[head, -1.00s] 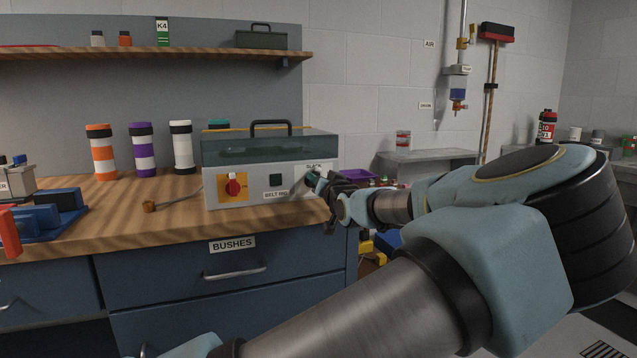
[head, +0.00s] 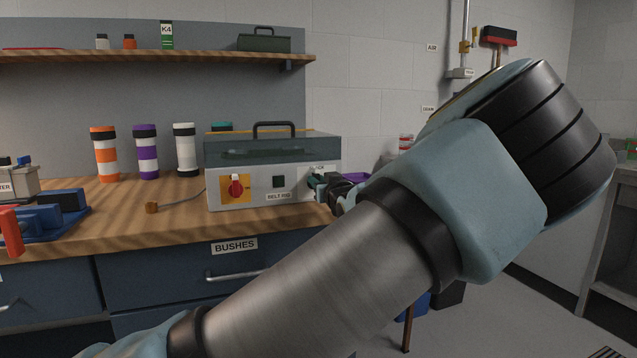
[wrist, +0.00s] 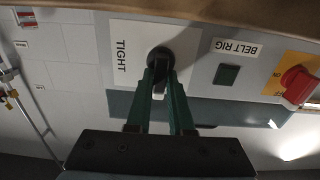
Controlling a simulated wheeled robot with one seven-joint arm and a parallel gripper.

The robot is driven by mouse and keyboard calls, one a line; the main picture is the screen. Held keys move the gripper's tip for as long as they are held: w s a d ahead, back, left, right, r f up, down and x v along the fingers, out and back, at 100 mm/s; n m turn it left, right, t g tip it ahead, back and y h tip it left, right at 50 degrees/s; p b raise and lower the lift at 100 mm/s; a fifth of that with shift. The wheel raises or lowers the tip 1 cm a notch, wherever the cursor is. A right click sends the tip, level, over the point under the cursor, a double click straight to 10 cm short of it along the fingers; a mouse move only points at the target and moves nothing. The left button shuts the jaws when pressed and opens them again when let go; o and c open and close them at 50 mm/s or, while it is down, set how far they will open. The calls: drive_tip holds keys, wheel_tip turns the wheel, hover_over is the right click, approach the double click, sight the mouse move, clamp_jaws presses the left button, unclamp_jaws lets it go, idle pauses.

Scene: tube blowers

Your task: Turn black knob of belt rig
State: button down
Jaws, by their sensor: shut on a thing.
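The belt rig (head: 225,196) is a pale grey box with a clear dark lid, standing on the bench in the head view. Its black knob (wrist: 160,55) shows in the wrist view on a white plate (wrist: 122,78) marked TIGHT. My gripper (wrist: 160,78) has green fingers shut on the knob's grip, one on either side. In the head view my gripper (head: 316,184) is at the right end of the rig's front, and it hides the knob there. The fingers cover part of the knob, so its exact pointer angle is hard to tell.
A red switch (head: 236,187) on a yellow plate and a dark green square button (head: 278,181) sit left of the knob in the head view. Striped cylinders (head: 105,153) stand on the bench to the left. My arm covers much of the right side.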

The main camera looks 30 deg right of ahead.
drive_tip(key=c, duration=0.8)
unclamp_jaws()
drive_tip(key=s+a, duration=0.1)
drive_tip(key=s, duration=0.9)
drive_tip(key=shift+s+a, duration=0.15)
drive_tip(key=shift+s, duration=0.25)
drive_tip(key=shift+s, duration=0.1)
